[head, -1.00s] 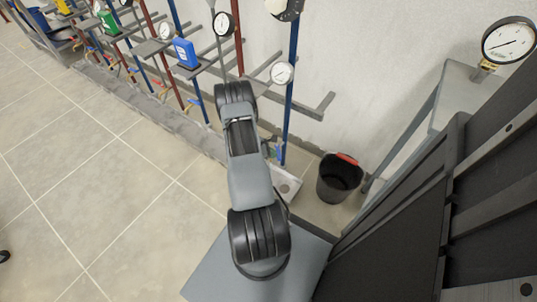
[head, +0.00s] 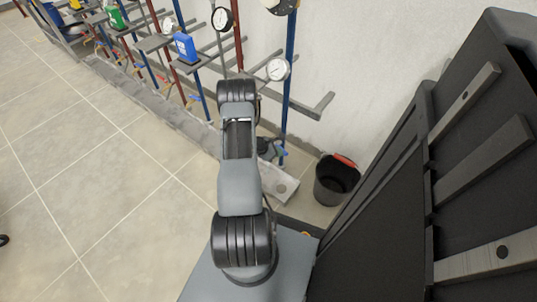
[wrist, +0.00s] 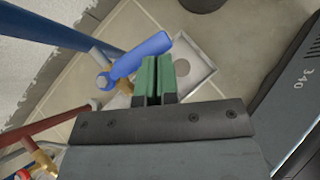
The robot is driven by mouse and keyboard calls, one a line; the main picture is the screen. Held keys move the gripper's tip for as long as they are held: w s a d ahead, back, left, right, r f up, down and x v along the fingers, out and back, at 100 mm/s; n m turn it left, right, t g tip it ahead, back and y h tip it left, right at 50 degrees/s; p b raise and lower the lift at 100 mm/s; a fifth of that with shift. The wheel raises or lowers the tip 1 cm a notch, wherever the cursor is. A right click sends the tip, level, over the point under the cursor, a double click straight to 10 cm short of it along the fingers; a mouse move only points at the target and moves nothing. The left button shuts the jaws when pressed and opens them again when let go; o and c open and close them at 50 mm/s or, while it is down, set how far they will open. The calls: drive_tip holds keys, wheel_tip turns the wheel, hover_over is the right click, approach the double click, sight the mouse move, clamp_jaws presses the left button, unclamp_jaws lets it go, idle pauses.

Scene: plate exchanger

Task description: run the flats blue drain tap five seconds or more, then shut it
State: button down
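The blue lever (wrist: 140,55) of a drain tap shows in the wrist view, slanting up to the right from its brass body (wrist: 97,58) beside a blue pipe (wrist: 60,42). My gripper (wrist: 157,62) has green fingertips that are close together, with nothing seen between them. The fingertips are just right of and below the lever; I cannot tell whether they touch it. I see no water flow.
A pale tray (wrist: 190,62) with a round drain lies beneath the tap. A black bucket (head: 335,185) with a red handle stands right of the pipe. A dark panel (head: 385,220) fills the right side.

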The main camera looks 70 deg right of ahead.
drive_tip(key=shift+s+d, duration=0.35)
drive_tip(key=shift+s, duration=0.2)
drive_tip(key=shift+s+d+b, duration=0.1)
drive_tip(key=shift+b, duration=0.2)
drive_tip(key=w+a+r+p, duration=0.3)
drive_tip(key=a+r, duration=0.3)
drive_tip(key=a, duration=0.5)
drive_tip(key=shift+r+p, duration=0.4)
drive_tip(key=shift+w, duration=0.1)
idle(0.4)
